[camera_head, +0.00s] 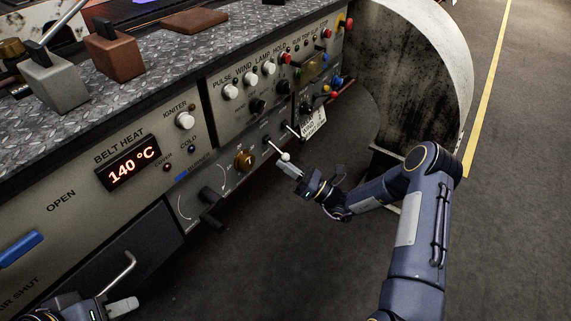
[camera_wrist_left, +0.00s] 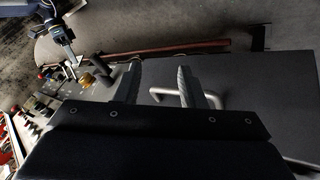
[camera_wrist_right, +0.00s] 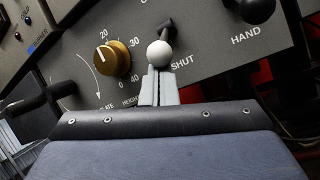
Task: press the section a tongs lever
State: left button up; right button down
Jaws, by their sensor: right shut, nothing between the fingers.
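A lever with a white ball knob (camera_head: 285,157) sticks out from the lower part of the control panel; the word SHUT stands beside it. In the right wrist view the white ball (camera_wrist_right: 159,54) is just beyond my right fingertips. I cannot read a label naming it the section A tongs lever. My right gripper (camera_head: 296,171) is shut and empty, its fingertips (camera_wrist_right: 159,76) close to the ball; I cannot tell if they touch. My left gripper (camera_head: 98,303) is open, near a bent metal handle (camera_head: 124,268); its fingers (camera_wrist_left: 158,82) are apart, with the handle (camera_wrist_left: 186,96) beyond them.
A brass dial (camera_head: 244,160) and a black-handled lever (camera_head: 211,221) are left of the ball lever. A large curved metal drum (camera_head: 440,60) stands at the right. Open floor lies in front.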

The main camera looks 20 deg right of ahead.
notch_tip(320, 180, up, 8)
jog(key=s+d+m+g+h+p, duration=0.1)
jog(key=g+h+p, duration=0.4)
jog(key=p, duration=1.2)
jog(key=shift+s+f+h+p, duration=0.2)
jog(key=shift+h+p, duration=0.15)
jog(key=shift+h, duration=0.35)
jog(key=shift+w+r, duration=0.1)
